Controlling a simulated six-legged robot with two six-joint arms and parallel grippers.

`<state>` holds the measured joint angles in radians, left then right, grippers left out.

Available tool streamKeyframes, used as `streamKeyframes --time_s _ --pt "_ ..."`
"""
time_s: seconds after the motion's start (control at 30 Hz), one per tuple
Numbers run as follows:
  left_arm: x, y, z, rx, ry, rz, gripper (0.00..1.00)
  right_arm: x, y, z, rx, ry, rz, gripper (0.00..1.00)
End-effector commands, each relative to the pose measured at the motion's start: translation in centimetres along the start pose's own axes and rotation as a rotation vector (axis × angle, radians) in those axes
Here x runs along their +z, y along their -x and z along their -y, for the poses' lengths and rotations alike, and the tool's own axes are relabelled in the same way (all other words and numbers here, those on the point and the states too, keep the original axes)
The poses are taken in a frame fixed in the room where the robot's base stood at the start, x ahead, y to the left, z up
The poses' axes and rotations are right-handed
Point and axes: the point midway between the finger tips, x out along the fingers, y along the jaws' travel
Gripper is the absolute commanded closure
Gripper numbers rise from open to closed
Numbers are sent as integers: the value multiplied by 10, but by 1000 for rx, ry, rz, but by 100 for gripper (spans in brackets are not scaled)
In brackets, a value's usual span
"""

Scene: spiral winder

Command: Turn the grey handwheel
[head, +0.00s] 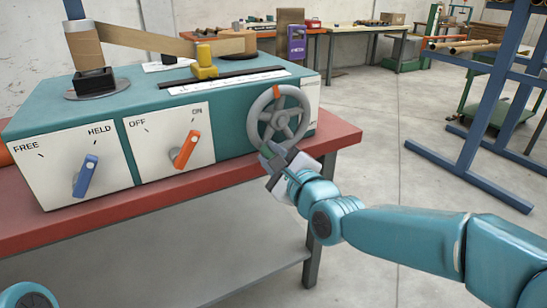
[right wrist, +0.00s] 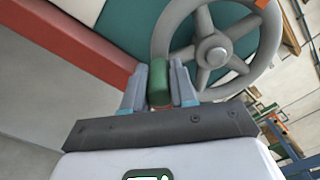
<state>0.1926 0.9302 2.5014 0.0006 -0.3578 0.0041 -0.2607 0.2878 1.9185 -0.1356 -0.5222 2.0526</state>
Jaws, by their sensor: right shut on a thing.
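The grey handwheel (head: 284,119) is on the right end of the teal machine, a spoked wheel with an orange mark (head: 276,92) near the top of its rim. In the right wrist view the handwheel (right wrist: 215,51) fills the upper right. My right gripper (head: 268,153) is at the wheel's lower left. In the right wrist view its fingers (right wrist: 160,86) are closed on a green handle (right wrist: 158,88) at the wheel's rim. The fingers partly hide the handle. My left gripper is out of view.
The teal machine (head: 140,95) stands on a red-topped bench (head: 340,137). A blue rack (head: 490,120) stands at the right. The floor between is clear.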

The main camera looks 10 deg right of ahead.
Motion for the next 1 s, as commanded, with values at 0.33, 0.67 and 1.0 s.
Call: streamKeyframes --time_s 0.33,0.67,1.0 --pt "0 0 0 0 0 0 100 0 0 -2 4 1 0 48" --pt "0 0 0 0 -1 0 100 0 3 0 1 2 0 48" --pt "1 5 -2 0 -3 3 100 1 74 2 -1 3 0 48"
